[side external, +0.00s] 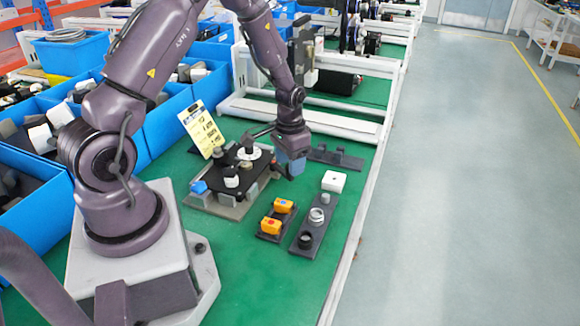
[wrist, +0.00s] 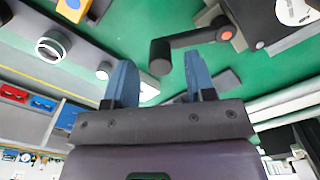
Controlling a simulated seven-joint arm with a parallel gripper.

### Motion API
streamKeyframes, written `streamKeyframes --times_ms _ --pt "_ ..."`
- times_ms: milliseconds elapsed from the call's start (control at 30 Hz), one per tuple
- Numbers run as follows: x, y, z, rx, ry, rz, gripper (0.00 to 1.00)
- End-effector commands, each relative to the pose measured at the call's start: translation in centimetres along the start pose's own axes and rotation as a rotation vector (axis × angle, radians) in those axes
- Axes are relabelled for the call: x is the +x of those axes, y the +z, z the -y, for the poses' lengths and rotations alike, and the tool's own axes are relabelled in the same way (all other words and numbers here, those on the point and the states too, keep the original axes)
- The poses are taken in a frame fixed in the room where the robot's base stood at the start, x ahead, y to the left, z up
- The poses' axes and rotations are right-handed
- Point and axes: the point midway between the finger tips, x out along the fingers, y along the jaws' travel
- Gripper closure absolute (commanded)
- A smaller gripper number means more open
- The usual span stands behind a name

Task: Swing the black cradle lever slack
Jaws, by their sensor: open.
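My gripper (side external: 291,172) has blue fingers and hangs at the right side of the fixture. In the wrist view my gripper (wrist: 158,62) is open, with the knob showing between its fingertips. I cannot tell how near the knob is in depth, and no contact shows. In the side view my wrist partly hides the lever's right end.
Two orange blocks (side external: 283,206) and a dark strip (side external: 308,231) with round parts lie right of the fixture. A white box (side external: 333,181) and a dark bracket (side external: 338,158) lie beyond. A yellow card (side external: 202,130) stands behind; blue bins (side external: 172,122) line the left. Green table is clear in front.

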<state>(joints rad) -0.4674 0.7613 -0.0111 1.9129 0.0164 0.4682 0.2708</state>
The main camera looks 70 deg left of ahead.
Motion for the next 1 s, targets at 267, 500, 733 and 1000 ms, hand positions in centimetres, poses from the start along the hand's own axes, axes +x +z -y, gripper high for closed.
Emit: streamKeyframes --times_ms 267,500,733,1000 --pt "2.0 0.0 0.0 0.000 -0.001 0.000 0.50" --pt "2.0 0.0 0.0 0.000 -0.001 -0.001 0.50" --pt "2.0 0.0 0.0 0.000 -0.001 -0.001 1.00" --pt "1.9 -0.1 0.0 -0.013 -0.001 -0.001 1.00"
